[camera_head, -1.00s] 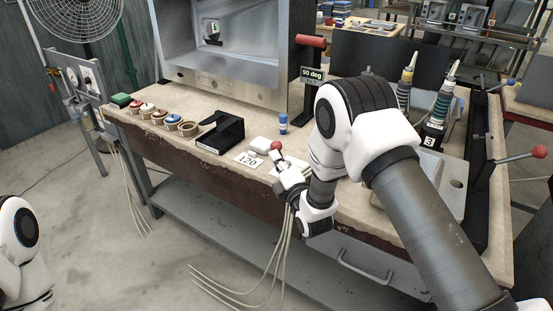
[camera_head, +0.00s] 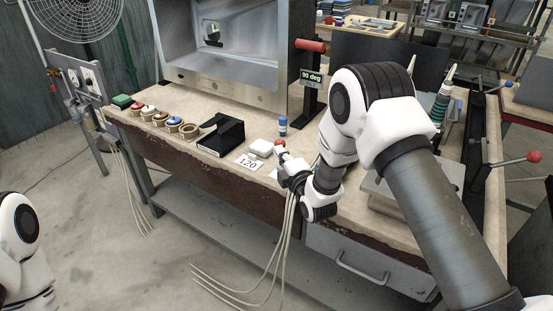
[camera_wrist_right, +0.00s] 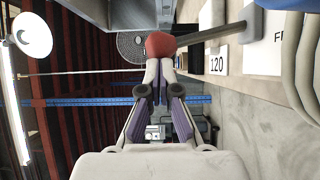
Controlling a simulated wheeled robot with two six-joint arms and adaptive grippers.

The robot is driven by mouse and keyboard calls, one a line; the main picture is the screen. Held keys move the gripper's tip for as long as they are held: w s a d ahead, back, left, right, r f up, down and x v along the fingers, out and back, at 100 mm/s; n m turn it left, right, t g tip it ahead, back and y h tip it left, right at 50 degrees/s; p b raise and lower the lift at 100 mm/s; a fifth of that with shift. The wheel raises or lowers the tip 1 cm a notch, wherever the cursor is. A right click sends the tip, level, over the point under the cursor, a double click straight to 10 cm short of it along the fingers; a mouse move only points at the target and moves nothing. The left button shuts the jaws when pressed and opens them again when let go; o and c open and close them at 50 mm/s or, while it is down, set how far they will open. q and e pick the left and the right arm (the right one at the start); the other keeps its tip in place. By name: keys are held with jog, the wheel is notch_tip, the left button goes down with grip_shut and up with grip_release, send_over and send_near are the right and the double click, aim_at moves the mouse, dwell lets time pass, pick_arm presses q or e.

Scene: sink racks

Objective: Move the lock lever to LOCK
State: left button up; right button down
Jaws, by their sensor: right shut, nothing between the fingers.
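The lock lever has a red ball knob (camera_head: 280,143), which shows beside my right gripper at the bench's front edge. In the right wrist view the red knob (camera_wrist_right: 160,45) sits at the end of a dark rod (camera_wrist_right: 212,34) that runs to a grey base at the right. My right gripper (camera_head: 284,158) is shut and empty. Its fingertips (camera_wrist_right: 159,68) are right at the knob; I cannot tell whether they touch it. A white card (camera_wrist_right: 277,45) beside the rod shows letters beginning "F". My left gripper is out of view.
A "120" card (camera_head: 247,162), a white block (camera_head: 261,147), a black box (camera_head: 221,134) and a blue-capped bottle (camera_head: 283,125) stand near the knob. A "90 deg" display (camera_head: 311,77) is behind. Another red-knobbed lever (camera_head: 534,156) is at far right. Cables (camera_head: 285,245) hang in front.

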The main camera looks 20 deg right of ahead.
jog(key=w+d+r+m+g+p, duration=0.1)
jog(key=w+d+m+g+p, duration=0.2)
jog(key=w+d+m, duration=0.1)
jog(key=shift+w+d+r+g+y, duration=0.3)
jog(key=shift+d+y, duration=0.1)
jog(key=shift+d, duration=0.45)
jog(key=shift+r, duration=0.1)
